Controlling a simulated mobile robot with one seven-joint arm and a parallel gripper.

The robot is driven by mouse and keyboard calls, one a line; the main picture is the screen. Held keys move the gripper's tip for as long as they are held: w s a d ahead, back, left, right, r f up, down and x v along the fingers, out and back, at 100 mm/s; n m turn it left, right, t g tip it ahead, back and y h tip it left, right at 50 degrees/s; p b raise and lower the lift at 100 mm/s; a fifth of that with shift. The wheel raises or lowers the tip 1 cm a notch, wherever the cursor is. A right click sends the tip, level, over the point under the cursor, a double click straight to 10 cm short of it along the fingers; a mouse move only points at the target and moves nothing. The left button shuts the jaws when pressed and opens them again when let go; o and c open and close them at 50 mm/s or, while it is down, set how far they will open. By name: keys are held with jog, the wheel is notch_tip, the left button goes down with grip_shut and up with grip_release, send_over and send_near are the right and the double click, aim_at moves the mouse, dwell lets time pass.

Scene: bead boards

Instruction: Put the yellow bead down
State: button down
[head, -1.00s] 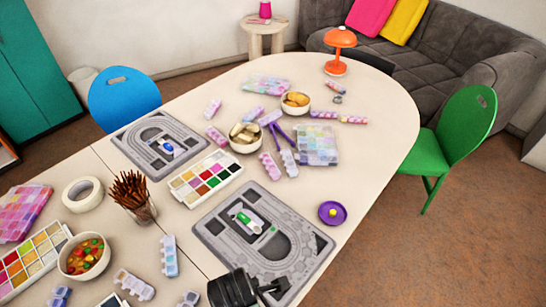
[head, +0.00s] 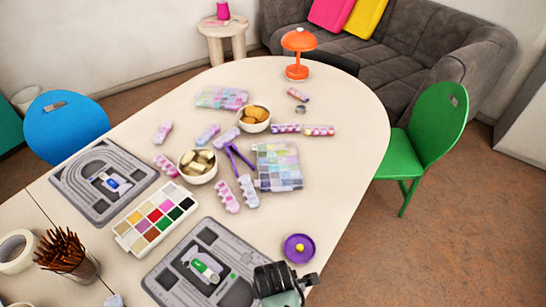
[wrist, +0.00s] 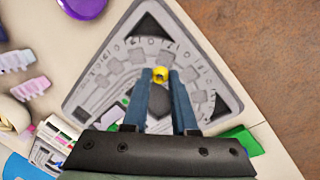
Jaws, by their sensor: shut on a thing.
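My gripper (wrist: 161,80) is shut on a yellow bead (wrist: 161,73), held between the tips of its two blue fingers. In the wrist view they are over a grey bead board (wrist: 120,65) with printed grooves and recesses; I cannot tell the height of the bead above it. In the head view my gripper is at the bottom, over the right end of the near bead board (head: 185,255), and the held bead cannot be made out there. A purple dish (head: 298,257) with a yellow bead (head: 300,248) in it sits just behind my gripper.
A second bead board (head: 80,205) lies to the left, a paint palette (head: 155,213) between the boards. Bowls (head: 197,178), bead boxes (head: 277,185) and small pots lie farther back. The table's right edge is close to the dish. A green chair (head: 425,135) stands beyond it.

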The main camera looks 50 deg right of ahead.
jog(key=shift+f, duration=2.4)
jog(key=shift+f, duration=0.1)
jog(key=shift+f+b, duration=0.15)
jog(key=shift+b, duration=0.15)
jog(key=shift+s+a+f, duration=0.1)
jog(key=shift+s+f, duration=0.1)
jog(key=shift+f, duration=0.15)
jog(key=c, duration=0.7)
grip_release()
jog(key=shift+f, duration=0.2)
jog(key=shift+a+b, duration=0.1)
jog(key=shift+b, duration=0.2)
jog(key=shift+r, duration=0.1)
notch_tip(320, 180, up, 13)
jog(key=p, duration=0.2)
jog(key=shift+s+a+r, duration=0.15)
jog(key=shift+s+a, duration=0.3)
